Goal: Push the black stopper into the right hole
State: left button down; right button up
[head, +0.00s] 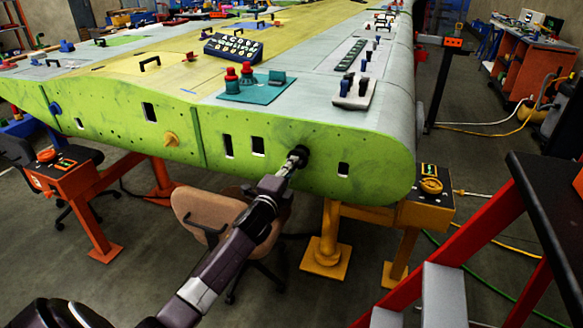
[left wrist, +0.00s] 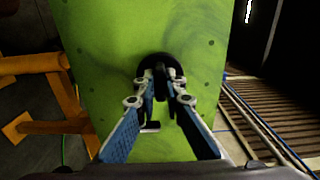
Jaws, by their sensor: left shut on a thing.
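The black stopper (head: 304,150) is at the right part of the green end face (head: 375,160) of the wing. Its round black flange also shows in the left wrist view (left wrist: 150,63), against the green face. My left gripper (head: 296,159) reaches up to it from below. In the left wrist view its fingers (left wrist: 161,88) are shut on the stopper's dark middle part. The stopper covers whatever hole is behind it, and I cannot tell how deep it sits. My right gripper is not in view.
A yellow stopper (head: 171,139) and a blue one (head: 56,108) are on the same face, among several dark slots. An orange-yellow stand (head: 325,245) supports the wing. A tan chair (head: 205,215) is below, and red steps (head: 470,250) stand at right.

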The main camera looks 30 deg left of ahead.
pick_arm(q)
jog(key=shift+b+x, duration=0.65)
jog(key=shift+x, duration=1.3)
jog(key=c, duration=1.9)
grip_release()
jog(key=shift+c, duration=0.2)
jog(key=shift+f, duration=0.1)
jog(key=v, duration=1.2)
